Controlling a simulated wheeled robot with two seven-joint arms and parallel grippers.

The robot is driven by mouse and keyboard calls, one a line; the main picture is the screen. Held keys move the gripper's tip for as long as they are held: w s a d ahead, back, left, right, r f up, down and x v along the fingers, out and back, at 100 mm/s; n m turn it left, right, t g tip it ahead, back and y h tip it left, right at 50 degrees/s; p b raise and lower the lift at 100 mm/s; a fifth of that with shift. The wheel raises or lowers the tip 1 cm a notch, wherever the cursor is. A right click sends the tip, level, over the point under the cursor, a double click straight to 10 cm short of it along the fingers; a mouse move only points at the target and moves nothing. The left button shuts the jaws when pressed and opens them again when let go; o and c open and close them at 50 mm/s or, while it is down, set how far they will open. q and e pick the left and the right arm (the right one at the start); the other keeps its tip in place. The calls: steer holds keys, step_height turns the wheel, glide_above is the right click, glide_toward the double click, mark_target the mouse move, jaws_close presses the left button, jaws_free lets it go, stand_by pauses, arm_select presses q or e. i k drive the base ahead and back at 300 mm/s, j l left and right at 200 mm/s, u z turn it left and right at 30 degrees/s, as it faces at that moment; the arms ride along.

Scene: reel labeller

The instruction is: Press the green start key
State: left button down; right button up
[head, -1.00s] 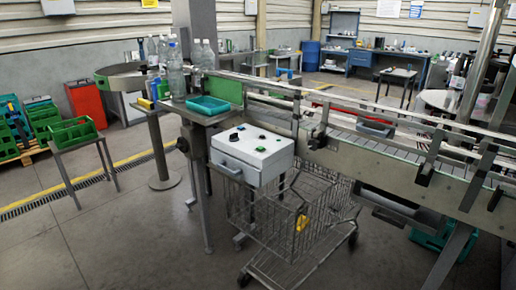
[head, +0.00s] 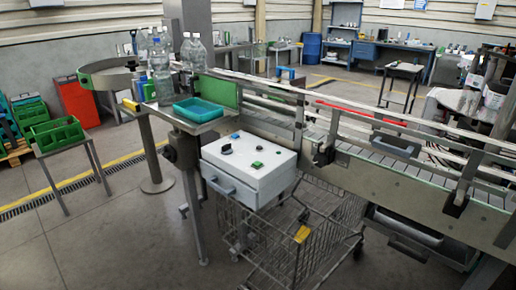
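A white control box (head: 250,168) stands at the middle of the head view, on the near side of the conveyor. A green key (head: 257,165) sits on its sloping top, toward the right. A black knob (head: 227,149) and a small blue button (head: 235,136) are on the same top. A grey handle (head: 220,186) is on its front face. Neither of my grippers shows in the head view.
A wire shopping cart (head: 300,235) stands under and in front of the box. The conveyor (head: 400,180) runs off to the right. A small table with a teal tray (head: 198,109) and several bottles (head: 162,75) is behind left. The floor at front left is clear.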

mark_target(257, 163)
steer(key=i+l, duration=0.1)
steer(key=i, duration=0.5)
steer(key=i+l, duration=0.1)
steer(key=i, duration=0.5)
